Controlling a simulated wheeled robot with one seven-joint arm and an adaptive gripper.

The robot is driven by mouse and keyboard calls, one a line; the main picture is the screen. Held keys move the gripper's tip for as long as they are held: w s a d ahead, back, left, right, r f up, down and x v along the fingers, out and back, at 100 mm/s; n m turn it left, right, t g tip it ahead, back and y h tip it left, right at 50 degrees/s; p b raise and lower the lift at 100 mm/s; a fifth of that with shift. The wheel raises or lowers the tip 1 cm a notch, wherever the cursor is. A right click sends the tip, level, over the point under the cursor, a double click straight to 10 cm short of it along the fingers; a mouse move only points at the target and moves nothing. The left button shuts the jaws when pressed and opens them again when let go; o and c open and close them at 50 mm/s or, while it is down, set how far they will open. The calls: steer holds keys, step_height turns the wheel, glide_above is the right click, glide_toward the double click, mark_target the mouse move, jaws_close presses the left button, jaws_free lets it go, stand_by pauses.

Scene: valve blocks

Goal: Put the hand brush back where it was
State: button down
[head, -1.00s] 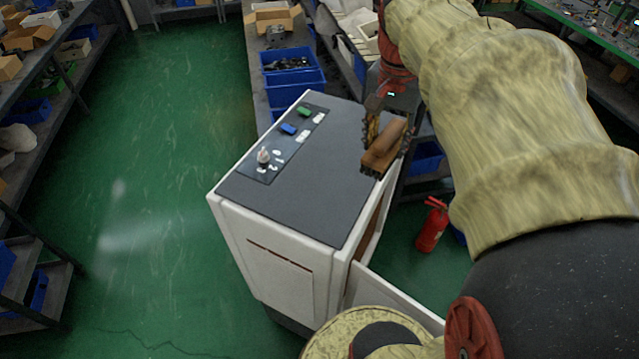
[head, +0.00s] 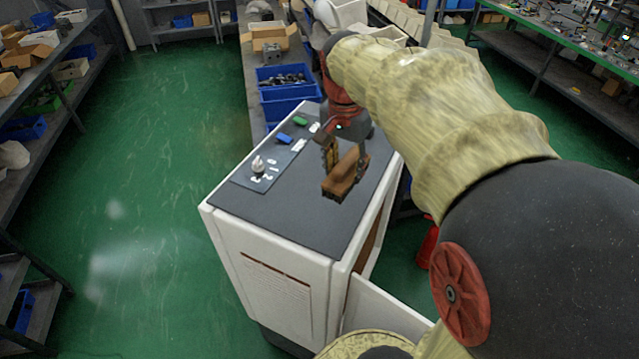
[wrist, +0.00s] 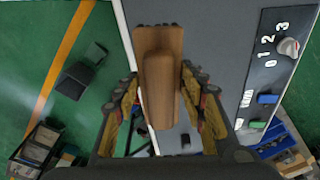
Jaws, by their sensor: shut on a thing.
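The hand brush (head: 346,174) has a brown wooden body and handle. It is in my gripper (head: 345,158), over the dark grey top of the white cabinet (head: 290,205). In the wrist view the brush (wrist: 160,85) sits between the two yellow fingers of my gripper (wrist: 161,105), which are shut on it. I cannot tell whether the underside of the brush touches the cabinet top or hangs just above it.
A control panel with a grey knob (head: 258,164), a blue button (head: 283,138) and a green button (head: 300,121) lies on the cabinet's left side. The cabinet door (head: 385,310) hangs open at the front. Blue bins (head: 285,100) stand behind. The cabinet top's front is clear.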

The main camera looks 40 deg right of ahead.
steer(key=w+f, duration=0.1)
steer(key=f, duration=0.1)
steer(key=w+a+f, duration=0.1)
steer(key=w+f, duration=0.1)
steer(key=w+a+f, duration=0.1)
steer(key=w+f, duration=0.1)
steer(key=shift+w+a+p, duration=0.1)
steer(key=shift+p, duration=0.3)
steer(key=c, duration=2.6)
jaws_free()
step_height(320, 180, down, 3)
steer(key=shift+w+f, duration=0.15)
steer(key=shift+f, duration=0.05)
steer(key=o, duration=1.5)
step_height(320, 180, up, 11)
steer(key=a, duration=0.1)
steer(key=s+a+n+t, duration=0.1)
steer(key=s+a+n, duration=0.3)
steer(key=a, duration=0.2)
steer(key=s+a+f+n+t, duration=0.1)
steer(key=s+a+n+t, duration=0.1)
steer(key=s+a+n, duration=0.3)
steer(key=s+a+f+n+t+y, duration=0.1)
steer(key=s+a+n+t, duration=0.1)
steer(key=s+a+n, duration=0.3)
steer(key=shift+a+f, duration=0.15)
steer(key=shift+a, duration=1.4)
